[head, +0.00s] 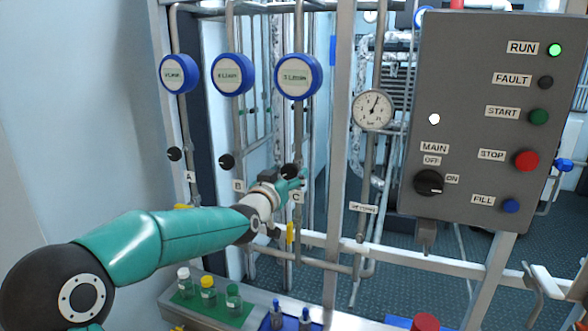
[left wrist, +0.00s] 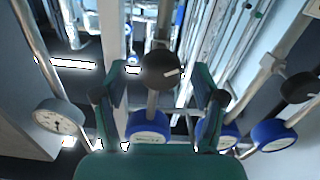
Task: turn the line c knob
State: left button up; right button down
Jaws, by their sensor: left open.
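The line C knob (head: 290,171) is a small black round knob on the pipe above the "C" label (head: 297,197). In the head view my left gripper (head: 291,184) is right at it and partly covers it. In the left wrist view the black knob (left wrist: 160,70), with a white pointer mark, lies between the two open green fingers (left wrist: 160,88), with a gap on each side. I cannot tell how deep the fingers reach past it. My right gripper is not in view.
Knobs B (head: 227,161) and A (head: 174,153) sit to the left. Blue-rimmed displays (head: 298,77) hang above. A pressure gauge (head: 372,109) and the grey control panel (head: 480,60) stand to the right. A tray of bottles (head: 212,310) lies below the arm.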

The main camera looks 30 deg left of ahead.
pick_arm(q)
jog(key=shift+x, duration=0.8)
